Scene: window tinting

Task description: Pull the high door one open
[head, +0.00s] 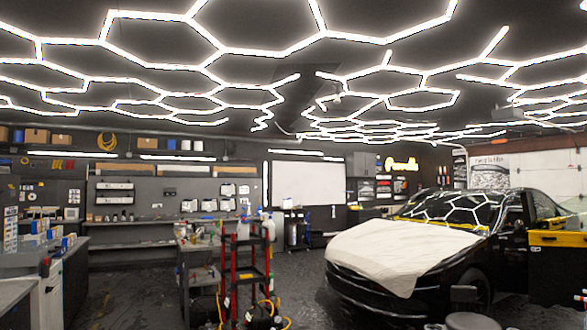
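I cannot single out a high door one in the head view. The only door I can make out clearly is on the black car (470,262) at the right. My gripper is not in view, and no part of my arm shows clearly.
A red and black cart (246,272) with bottles on top stands mid-floor, next to a cluttered workbench (196,262). A white cover (395,250) lies over the car's hood. A stool (470,321) is at the lower right. Dark floor (125,295) is free between counter and workbench.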

